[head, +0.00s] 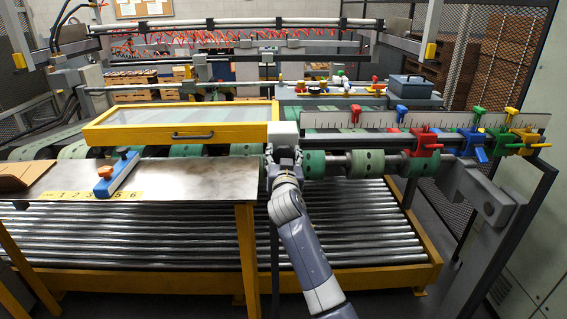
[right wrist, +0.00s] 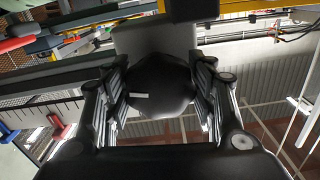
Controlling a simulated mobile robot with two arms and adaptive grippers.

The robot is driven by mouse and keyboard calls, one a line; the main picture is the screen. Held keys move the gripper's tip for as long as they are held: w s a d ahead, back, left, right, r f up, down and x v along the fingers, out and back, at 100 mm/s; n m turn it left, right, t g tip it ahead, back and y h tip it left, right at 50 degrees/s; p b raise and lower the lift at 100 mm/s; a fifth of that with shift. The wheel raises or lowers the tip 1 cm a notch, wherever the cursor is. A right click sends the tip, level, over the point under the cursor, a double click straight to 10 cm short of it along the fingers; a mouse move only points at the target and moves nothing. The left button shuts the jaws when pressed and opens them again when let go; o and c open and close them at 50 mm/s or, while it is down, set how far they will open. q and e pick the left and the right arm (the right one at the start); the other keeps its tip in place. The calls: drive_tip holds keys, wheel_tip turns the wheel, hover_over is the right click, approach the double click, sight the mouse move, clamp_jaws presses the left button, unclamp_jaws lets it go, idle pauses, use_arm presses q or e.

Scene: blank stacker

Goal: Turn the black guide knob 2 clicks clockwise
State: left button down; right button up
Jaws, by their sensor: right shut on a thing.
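The black guide knob (right wrist: 160,88) fills the middle of the right wrist view. It is round and dark, with a short white mark on its face left of centre. My right gripper (head: 284,156) is shut on the knob, with one finger on each side of it in the right wrist view. In the head view the gripper and wrist hide the knob. A light grey block (head: 284,131) stands just behind the gripper, and its face shows behind the knob in the wrist view. My left gripper is in neither view.
A yellow-framed clear cover (head: 180,106) lies left of the gripper. A metal table (head: 150,180) with a blue stop (head: 117,178) stands at the front left. A white ruler (head: 350,121) with red, blue, green and yellow clamps runs to the right. Rollers (head: 350,215) lie below.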

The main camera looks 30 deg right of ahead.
sight(284, 145)
drive_tip(key=m+b, duration=0.2)
drive_tip(key=m, duration=0.1)
drive_tip(key=shift+a+f+m+b, duration=0.1)
drive_tip(key=shift+f+m+b, duration=0.05)
drive_tip(key=shift+m+b, duration=0.95)
drive_tip(key=shift+m, duration=0.8)
drive_tip(key=shift+r, duration=0.2)
drive_tip(key=o, duration=1.1)
wheel_tip(284, 145, up, 10)
drive_tip(key=shift+a+f, duration=0.15)
drive_tip(key=shift+w+a, duration=0.1)
drive_tip(key=shift+d, duration=0.4)
